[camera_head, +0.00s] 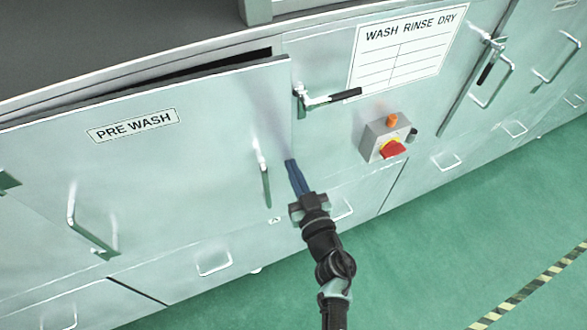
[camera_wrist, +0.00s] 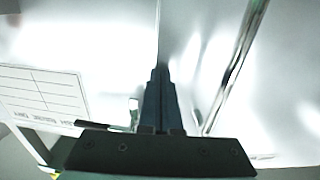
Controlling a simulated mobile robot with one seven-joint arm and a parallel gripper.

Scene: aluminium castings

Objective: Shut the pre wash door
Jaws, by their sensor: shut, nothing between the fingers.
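The pre wash door (camera_head: 185,160) is a pale metal panel with a PRE WASH label (camera_head: 133,126). It stands slightly ajar, with a dark gap along its top edge. My gripper (camera_head: 290,162) is shut and empty, its blue fingers at the door's right edge. I cannot tell whether the fingertips touch the door. A bar handle (camera_head: 71,207) is on the door's left part, and a slim lever (camera_head: 264,178) is near its right edge. In the wrist view my shut fingers (camera_wrist: 160,72) point at the door edge, with a long bar at right.
A latch with a black grip (camera_head: 330,99) sits on the frame right of the door. A control box (camera_head: 388,138) with a red switch and an orange lamp protrudes below the WASH RINSE DRY chart (camera_head: 408,48). Green floor (camera_head: 440,240) lies open at lower right.

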